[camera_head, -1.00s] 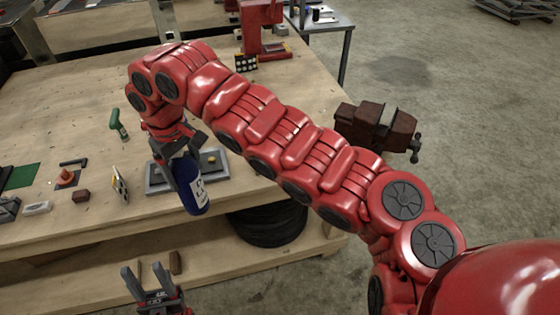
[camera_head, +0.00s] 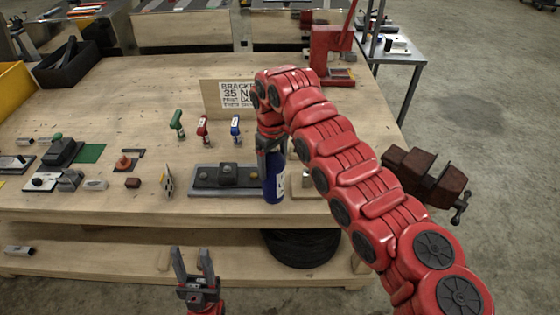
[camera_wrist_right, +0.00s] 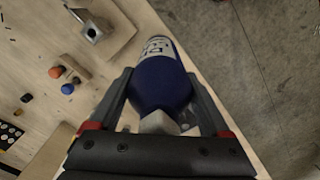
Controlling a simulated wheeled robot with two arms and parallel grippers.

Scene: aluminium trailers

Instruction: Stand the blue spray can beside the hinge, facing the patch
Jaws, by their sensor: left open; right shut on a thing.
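The blue spray can (camera_head: 273,182) with a white label is upright in my right gripper (camera_head: 271,146), at the right end of a dark tray near the table's front edge. I cannot tell whether its base touches anything. In the right wrist view the can (camera_wrist_right: 160,82) sits between both fingers of that gripper (camera_wrist_right: 163,95). A flat green patch (camera_head: 90,153) lies on the table at the left. A small dark angled piece (camera_head: 134,152) right of it may be the hinge; I cannot tell. My left gripper (camera_head: 192,255) is open and empty, low before the table front.
The dark tray (camera_head: 205,182) carries grey blocks. Green, red and blue-handled tools (camera_head: 235,128) stand behind it, before a lettered board (camera_head: 225,92). An orange piece (camera_head: 125,163) and a brown block (camera_head: 133,182) lie at left. A vise (camera_head: 425,178) is at the right edge.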

